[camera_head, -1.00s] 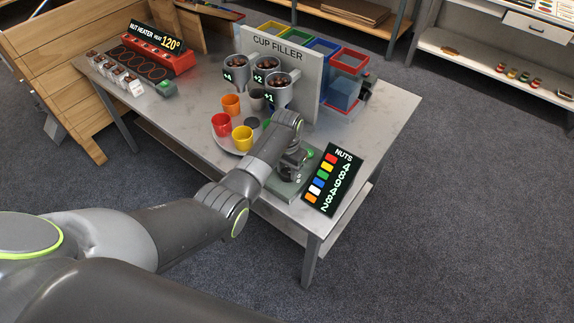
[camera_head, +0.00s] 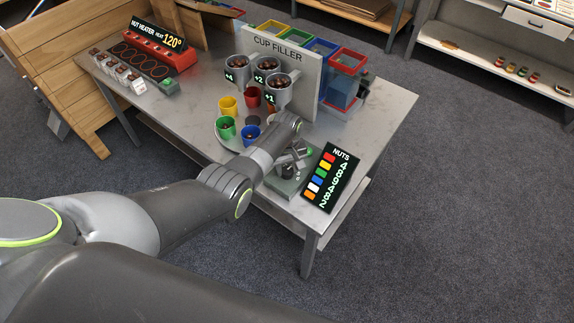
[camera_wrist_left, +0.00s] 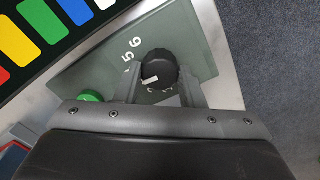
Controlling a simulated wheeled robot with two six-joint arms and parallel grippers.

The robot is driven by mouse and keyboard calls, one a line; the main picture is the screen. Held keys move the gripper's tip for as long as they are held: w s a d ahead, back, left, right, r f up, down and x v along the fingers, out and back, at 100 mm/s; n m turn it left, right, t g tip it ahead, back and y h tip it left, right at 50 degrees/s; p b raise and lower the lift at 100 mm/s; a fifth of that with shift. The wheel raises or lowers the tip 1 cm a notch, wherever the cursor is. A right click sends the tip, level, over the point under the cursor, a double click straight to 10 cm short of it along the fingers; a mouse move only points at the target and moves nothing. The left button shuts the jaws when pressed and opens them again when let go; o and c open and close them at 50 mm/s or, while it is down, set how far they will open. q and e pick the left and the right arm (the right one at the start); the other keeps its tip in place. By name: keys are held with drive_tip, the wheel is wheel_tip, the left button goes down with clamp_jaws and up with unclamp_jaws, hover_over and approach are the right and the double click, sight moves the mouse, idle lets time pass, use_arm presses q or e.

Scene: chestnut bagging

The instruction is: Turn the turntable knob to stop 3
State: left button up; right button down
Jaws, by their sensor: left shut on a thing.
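The black knob (camera_wrist_left: 160,68) with a white pointer mark stands on a grey-green control box (camera_wrist_left: 189,32), which also shows in the head view (camera_head: 285,186). My left gripper (camera_wrist_left: 162,88) is shut on the knob, one finger on each side. In the wrist view the pointer aims to the lower left; digits 5 and 6 show beside the knob, other digits are hidden, so I cannot tell its stop. The round turntable (camera_head: 236,146) carries a yellow cup (camera_head: 228,106), a red cup (camera_head: 252,97), a green cup (camera_head: 226,128) and a blue cup (camera_head: 250,134). My right gripper is out of view.
A green button (camera_wrist_left: 90,97) is beside my left finger. The NUTS sign (camera_head: 331,178) stands right of the box. The cup filler panel (camera_head: 290,72) with its nut-filled hoppers is behind the turntable. The red nut heater (camera_head: 152,56) is at the table's far left.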

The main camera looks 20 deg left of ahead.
sight(287, 170)
use_arm(q)
drive_tip(key=shift+w+n+p, duration=0.1)
drive_tip(key=shift+n+p, duration=0.2)
drive_tip(key=shift+n, duration=1.5)
drive_tip(key=o, duration=1)
drive_tip(key=shift+r, duration=0.55)
wheel_tip(287, 170, up, 5)
drive_tip(key=shift+f+p, duration=0.1)
drive_tip(key=shift+p, duration=0.75)
wheel_tip(287, 170, up, 12)
drive_tip(key=shift+f+b, duration=0.2)
drive_tip(key=shift+b, duration=0.25)
drive_tip(key=shift+a+f, duration=0.1)
